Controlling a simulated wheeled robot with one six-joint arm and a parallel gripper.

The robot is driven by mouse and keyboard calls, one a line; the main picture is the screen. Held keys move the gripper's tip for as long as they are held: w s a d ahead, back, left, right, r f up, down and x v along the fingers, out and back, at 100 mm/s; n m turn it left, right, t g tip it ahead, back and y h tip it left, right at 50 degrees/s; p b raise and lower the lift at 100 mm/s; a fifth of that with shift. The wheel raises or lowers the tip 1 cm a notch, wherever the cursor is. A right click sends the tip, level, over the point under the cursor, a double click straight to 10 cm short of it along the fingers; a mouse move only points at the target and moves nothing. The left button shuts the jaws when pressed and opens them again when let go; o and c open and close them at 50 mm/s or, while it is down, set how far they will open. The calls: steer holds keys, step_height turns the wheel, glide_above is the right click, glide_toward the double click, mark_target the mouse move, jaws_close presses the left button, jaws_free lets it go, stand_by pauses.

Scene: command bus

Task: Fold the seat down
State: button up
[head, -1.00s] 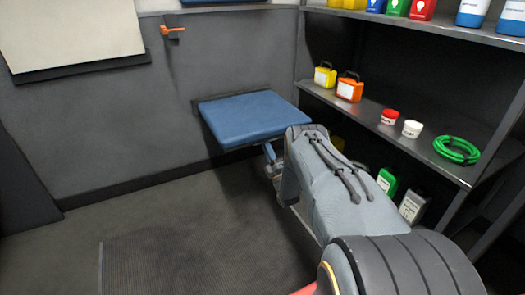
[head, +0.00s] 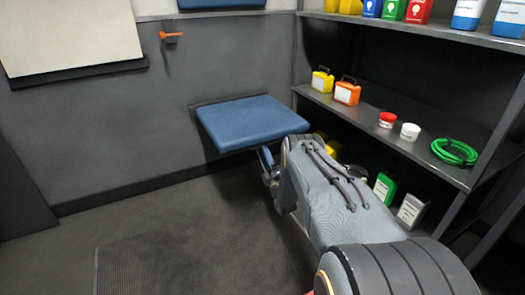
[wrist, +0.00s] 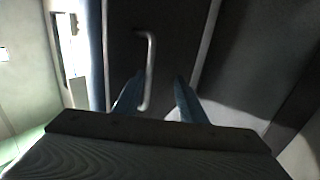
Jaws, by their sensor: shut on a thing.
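The blue seat (head: 252,122) juts out nearly level from the grey wall in the head view. My gripper (head: 268,170) is below the seat's front right edge, partly hidden by my arm. In the wrist view my gripper (wrist: 158,80) has its two blue fingers on either side of a thin grey bar handle (wrist: 150,65) set on a dark panel. The gripper is shut on this handle. Whether the fingers touch it on both sides is hard to see in the dim picture.
Shelves (head: 415,150) stand to the right, close to my arm, with canisters, tubs and a green hose (head: 455,152). An orange lever (head: 171,36) is on the wall, left of the seat. The floor to the left, with a ribbed mat (head: 150,265), is clear.

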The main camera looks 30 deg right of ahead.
steer(key=p+v, duration=0.1)
steer(key=v, duration=0.6)
steer(key=shift+s+f+p, duration=0.25)
steer(key=shift+s+p, duration=0.1)
steer(key=shift+p, duration=0.05)
steer(key=shift+r, duration=0.1)
